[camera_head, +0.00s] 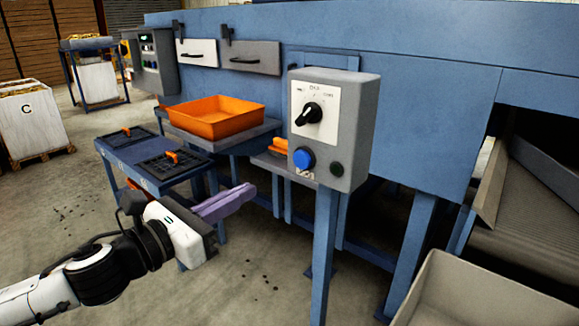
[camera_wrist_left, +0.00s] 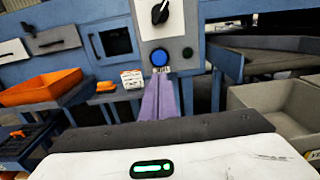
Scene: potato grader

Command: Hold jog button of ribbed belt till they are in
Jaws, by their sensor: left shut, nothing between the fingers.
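A grey control box (camera_head: 354,135) stands on a blue post in front of the blue machine. Its white plate carries a black selector knob (camera_head: 309,114). Below are a round blue button (camera_head: 303,158) and a dark green button (camera_head: 337,169). The blue button also shows in the left wrist view (camera_wrist_left: 159,58). My left gripper (camera_head: 250,190) is shut and empty, its purple fingers together, to the left of and below the blue button in the head view. In the wrist view the fingertips point up at the box just below the button; contact cannot be told. My right gripper is not in view.
A ribbed belt (camera_head: 520,220) lies at the right, inside the machine. A beige bin (camera_head: 470,290) stands at the lower right. An orange tray (camera_head: 215,117) sits on a stand at the left, beside a blue table (camera_head: 125,166) with black grids.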

